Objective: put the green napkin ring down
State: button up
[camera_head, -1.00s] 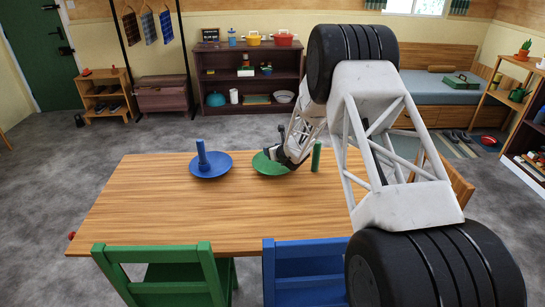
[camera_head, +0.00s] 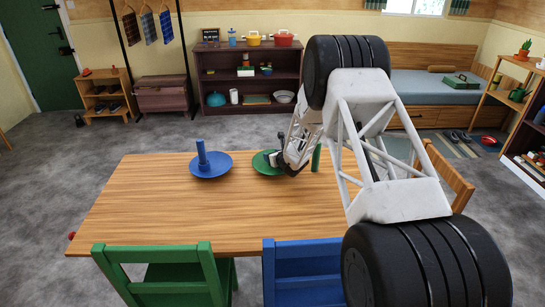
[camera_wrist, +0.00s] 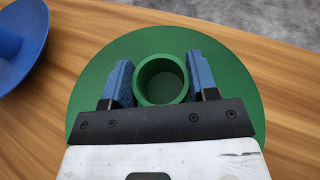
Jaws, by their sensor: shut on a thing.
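The green napkin ring (camera_wrist: 144,84) sits between the two blue finger pads of my gripper (camera_wrist: 160,80) in the wrist view. My gripper is shut on it, and the ring's open end faces the camera. Behind it is the green plate (camera_wrist: 240,100); I cannot tell whether the ring touches the plate or hangs just above it. In the head view my gripper (camera_head: 277,158) is over the green plate (camera_head: 262,168) on the table, and the ring cannot be made out there.
A blue plate (camera_head: 222,167) with an upright blue cylinder (camera_head: 202,152) lies to the left. An upright green cylinder (camera_head: 316,158) stands just right of my gripper. The front of the wooden table (camera_head: 190,215) is clear. Green and blue chairs stand at the near edge.

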jog(key=shift+f, duration=0.1)
jog(key=o, duration=0.6)
jog(key=shift+o, duration=0.2)
jog(key=shift+v, duration=6)
